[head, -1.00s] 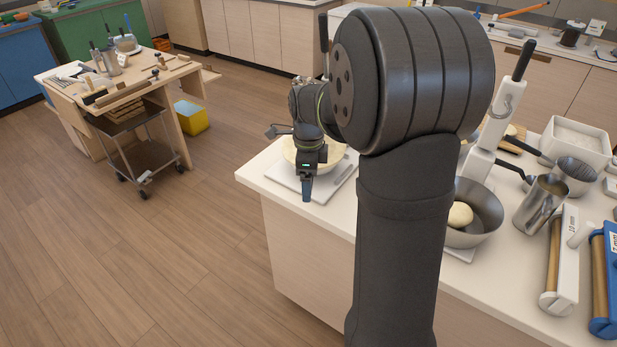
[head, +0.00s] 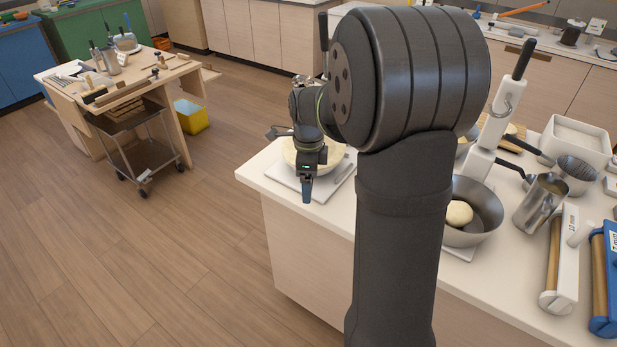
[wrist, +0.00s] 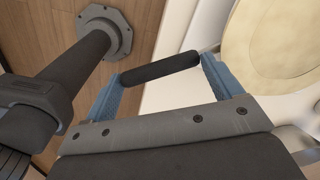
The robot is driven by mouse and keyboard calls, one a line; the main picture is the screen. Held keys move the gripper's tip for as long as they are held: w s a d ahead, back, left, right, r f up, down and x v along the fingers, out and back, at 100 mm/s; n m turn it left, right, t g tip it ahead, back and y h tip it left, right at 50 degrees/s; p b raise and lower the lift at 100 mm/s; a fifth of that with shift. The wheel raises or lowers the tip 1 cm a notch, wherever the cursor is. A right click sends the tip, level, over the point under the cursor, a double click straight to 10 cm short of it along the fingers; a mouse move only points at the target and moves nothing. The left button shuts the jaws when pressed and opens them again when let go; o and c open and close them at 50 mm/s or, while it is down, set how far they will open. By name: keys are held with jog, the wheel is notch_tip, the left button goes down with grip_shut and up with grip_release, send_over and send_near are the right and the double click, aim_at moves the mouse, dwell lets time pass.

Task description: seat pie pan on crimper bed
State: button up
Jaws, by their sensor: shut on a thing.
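A round, cream-coloured pie pan or crust (head: 330,158) is on a flat white bed (head: 337,181) at the counter's left corner, partly hidden by my arm. Its pale disc also shows at the upper right in the wrist view (wrist: 275,45). From these frames I cannot tell whether the pan sits flat in the bed. My gripper (head: 307,190) points down just in front of the pan. In the wrist view its two blue fingers (wrist: 160,85) are shut on the ends of a dark cylindrical handle (wrist: 160,68).
My arm covers much of the counter. To its right are a metal bowl with a dough ball (head: 459,213), a metal jug (head: 541,203), a white roller (head: 560,262) and a blue roller (head: 603,275). Open wooden floor (head: 150,260) lies left of the counter.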

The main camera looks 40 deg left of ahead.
jog(key=shift+f, duration=1.05)
dwell(1.4)
dwell(0.5)
jog(key=o, duration=0.9)
jog(key=shift+r, duration=0.4)
jog(key=shift+r, duration=0.7)
jog(key=shift+r, duration=0.35)
jog(key=shift+r, duration=0.25)
